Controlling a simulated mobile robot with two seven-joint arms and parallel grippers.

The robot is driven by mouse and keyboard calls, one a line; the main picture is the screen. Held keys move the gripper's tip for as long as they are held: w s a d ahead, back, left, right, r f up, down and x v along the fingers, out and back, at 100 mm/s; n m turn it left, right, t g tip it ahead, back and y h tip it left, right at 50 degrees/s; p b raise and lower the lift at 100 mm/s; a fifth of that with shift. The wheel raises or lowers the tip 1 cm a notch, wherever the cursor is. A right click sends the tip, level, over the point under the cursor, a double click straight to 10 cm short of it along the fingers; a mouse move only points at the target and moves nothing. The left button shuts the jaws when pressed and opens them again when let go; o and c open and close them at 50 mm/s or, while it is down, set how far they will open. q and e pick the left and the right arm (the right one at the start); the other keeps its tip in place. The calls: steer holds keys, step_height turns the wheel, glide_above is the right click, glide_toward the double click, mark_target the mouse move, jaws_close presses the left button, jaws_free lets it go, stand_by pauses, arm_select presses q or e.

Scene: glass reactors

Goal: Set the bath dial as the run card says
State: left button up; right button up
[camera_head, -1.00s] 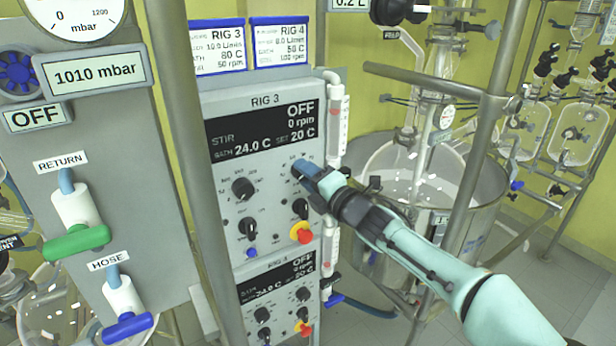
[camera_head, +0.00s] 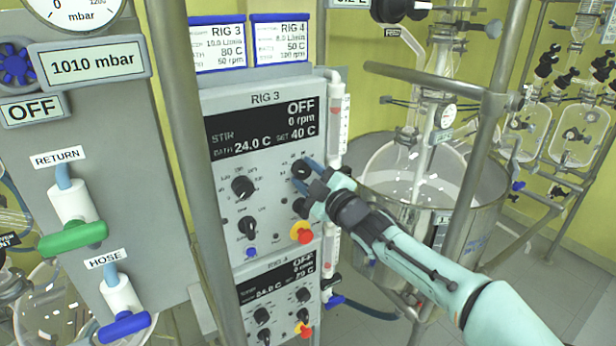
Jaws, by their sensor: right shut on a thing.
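The Rig 3 panel (camera_head: 222,180) stands in the middle. Its black display (camera_head: 262,129) reads OFF, 0 rpm, bath 24.0 C and set 40 C. The bath dial (camera_head: 300,169) is the dark upper-right knob below the display. My right gripper (camera_head: 303,173) comes in from the lower right and is shut on this dial, its blue fingers to either side of it. The Rig 3 run card (camera_head: 219,46), on top of the panel, reads 80 C and 50 rpm, with a L/min line above. My left gripper is out of view.
The Rig 4 card (camera_head: 280,43) reads 50 C. The Rig 4 panel (camera_head: 250,296) sits below. A red stop button (camera_head: 302,232) is just under my right gripper. A metal post (camera_head: 183,150) stands left of the panel, and a steel rail (camera_head: 430,78) crosses right of it.

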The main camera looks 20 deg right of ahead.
steer(key=m, duration=0.5)
steer(key=shift+h, duration=0.3)
steer(key=m+b, duration=0.1)
steer(key=m, duration=0.3)
steer(key=shift+h, duration=0.3)
steer(key=m+b, duration=0.1)
steer(key=m, duration=0.4)
steer(key=shift+a+m+h+b, duration=0.1)
steer(key=shift+m+h+b, duration=0.2)
steer(key=shift+m+h, duration=0.1)
steer(key=m, duration=0.2)
steer(key=shift+m, duration=0.4)
steer(key=m, duration=0.3)
steer(key=shift+r+m+g, duration=0.15)
steer(key=shift+m+g, duration=0.15)
steer(key=shift+m, duration=0.1)
steer(key=m, duration=0.7)
steer(key=shift+m+g+p, duration=0.3)
steer(key=shift+m+p, duration=0.1)
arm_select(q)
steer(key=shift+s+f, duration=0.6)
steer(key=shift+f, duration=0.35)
arm_select(e)
steer(key=shift+m, duration=1.8)
